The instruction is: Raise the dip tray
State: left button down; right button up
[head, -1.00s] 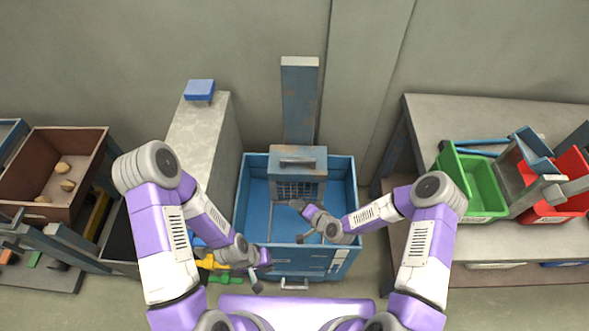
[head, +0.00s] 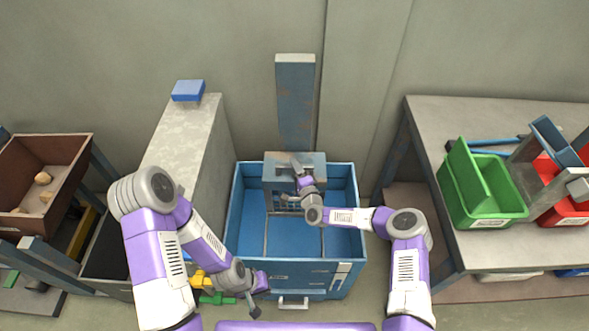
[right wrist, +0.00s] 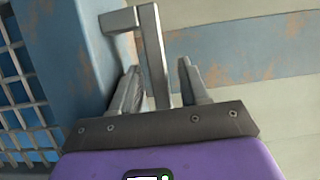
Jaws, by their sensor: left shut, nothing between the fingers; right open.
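The dip tray (head: 270,172), a blue-grey rusty frame with a mesh panel, sits at the back of the blue tank (head: 258,270), in front of an upright post (head: 295,95). In the right wrist view its mesh (right wrist: 22,105) is at the left, and a grey bar handle (right wrist: 152,45) stands out from its side. My right gripper (head: 300,172) is at the tray handle; in the right wrist view its open fingers (right wrist: 160,85) stand on either side of the bar. Contact cannot be told. My left gripper (head: 254,308) is shut and empty, low by the tank's front left corner.
A grey block (head: 185,130) with a blue box (head: 188,91) on top stands left of the tank. At the right, a workbench (head: 450,115) carries a green bin (head: 485,195) and a red bin (head: 562,212). A brown bin (head: 60,152) is at far left.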

jog(key=shift+w+a, duration=0.15)
jog(key=shift+w, duration=0.2)
jog(key=shift+c, duration=0.4)
grip_shut()
jog(key=shift+r, duration=0.1)
notch_tip(320, 180, up, 26)
jog(key=p, duration=0.9)
jog(key=shift+p, duration=0.35)
jog(key=shift+w, duration=0.1)
jog(key=shift+o, duration=0.4)
grip_release()
jog(key=shift+f, duration=0.2)
